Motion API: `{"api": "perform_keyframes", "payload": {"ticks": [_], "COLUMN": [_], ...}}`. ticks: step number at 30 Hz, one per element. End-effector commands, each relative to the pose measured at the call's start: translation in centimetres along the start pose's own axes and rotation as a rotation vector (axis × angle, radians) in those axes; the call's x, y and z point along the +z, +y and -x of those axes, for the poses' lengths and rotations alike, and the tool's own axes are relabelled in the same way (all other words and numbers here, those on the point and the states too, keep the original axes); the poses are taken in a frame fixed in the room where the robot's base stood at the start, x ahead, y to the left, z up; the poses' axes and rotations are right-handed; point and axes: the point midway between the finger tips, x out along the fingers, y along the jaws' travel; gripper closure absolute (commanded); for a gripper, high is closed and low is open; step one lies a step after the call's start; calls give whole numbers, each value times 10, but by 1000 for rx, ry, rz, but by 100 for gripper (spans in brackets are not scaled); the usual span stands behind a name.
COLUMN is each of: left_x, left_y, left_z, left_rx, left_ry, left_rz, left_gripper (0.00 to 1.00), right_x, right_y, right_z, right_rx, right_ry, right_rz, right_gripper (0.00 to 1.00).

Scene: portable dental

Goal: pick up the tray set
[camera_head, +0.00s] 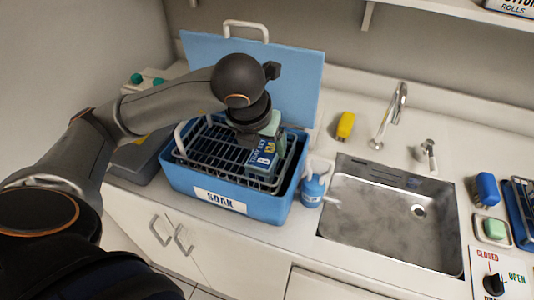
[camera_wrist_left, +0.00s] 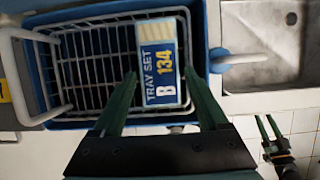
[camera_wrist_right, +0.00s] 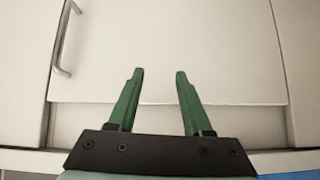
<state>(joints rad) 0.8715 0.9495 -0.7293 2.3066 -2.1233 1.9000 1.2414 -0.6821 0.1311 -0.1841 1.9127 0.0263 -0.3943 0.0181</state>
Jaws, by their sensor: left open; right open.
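My left gripper (camera_head: 262,140) is over the basket, and the arm partly hides the box in the head view. In the left wrist view the open left fingers (camera_wrist_left: 160,85) point at the box, one to each side of its near end. I cannot tell how far above it they are. My right gripper (camera_wrist_right: 158,85) is open and empty, facing a white cabinet front.
The tub's blue lid (camera_head: 300,85) stands open behind it. A blue spray bottle (camera_head: 312,188) is right of the tub, before the sink (camera_head: 385,225). A yellow item (camera_head: 345,125) stands behind.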

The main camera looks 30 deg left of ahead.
Motion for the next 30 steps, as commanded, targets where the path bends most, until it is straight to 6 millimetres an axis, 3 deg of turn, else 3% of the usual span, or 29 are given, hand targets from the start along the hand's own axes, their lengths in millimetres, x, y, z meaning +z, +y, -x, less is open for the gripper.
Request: {"api": "perform_keyframes", "payload": {"ticks": [9, 18, 30], "left_x": [1, 1, 1], "left_y": [1, 1, 1], "left_z": [-43, -49, -48], "left_rx": [1, 0, 0], "left_ry": [4, 0, 0], "left_rz": [0, -2, -1], "left_gripper": [24, 24, 69], "right_x": [-9, -9, -9], "right_y": [0, 0, 0], "right_z": [6, 6, 5], "right_rx": [0, 0, 0], "right_ry": [5, 5, 5], "right_rz": [1, 1, 1], "right_gripper": [50, 50, 50]}}
